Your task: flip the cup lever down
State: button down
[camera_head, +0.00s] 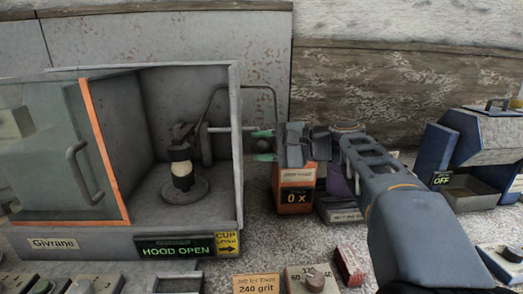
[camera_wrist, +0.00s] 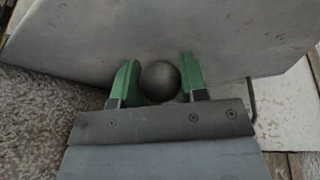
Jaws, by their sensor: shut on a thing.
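My gripper (camera_head: 263,145) reaches in from the right, just outside the right side of the hood machine. Its green fingers are shut on a dark round knob, the cup lever's knob (camera_wrist: 161,82), which sits between them in the wrist view (camera_wrist: 158,82). In the head view the knob is small and dark, so the lever's angle is hard to tell. A yellow "CUP LEVER" label (camera_head: 228,243) with an arrow pointing right is on the machine's front corner. Inside the hood (camera_head: 236,175), a pale sphere (camera_head: 181,168) sits in a dark holder on a round base.
The glass hood door (camera_head: 60,155) stands at the left, and a sign reads "HOOD OPEN" (camera_head: 176,250). An orange box showing "0 x" (camera_head: 296,197) stands below my gripper. A blue machine marked "OFF" (camera_head: 443,155) is at the right. Dials and a grit label line the front.

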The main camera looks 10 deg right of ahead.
jog(key=shift+s+f+b, duration=0.1)
jog(key=shift+f+b, duration=0.25)
jog(key=shift+f, duration=0.35)
jog(key=c, duration=0.7)
grip_release()
jog(key=shift+o, duration=0.2)
jog(key=p+v, duration=0.1)
jog(key=v, duration=1.2)
jog(key=shift+s+d+p, duration=0.25)
jog(key=shift+d+p, duration=0.05)
jog(key=shift+p, duration=0.1)
jog(key=shift+r, duration=0.1)
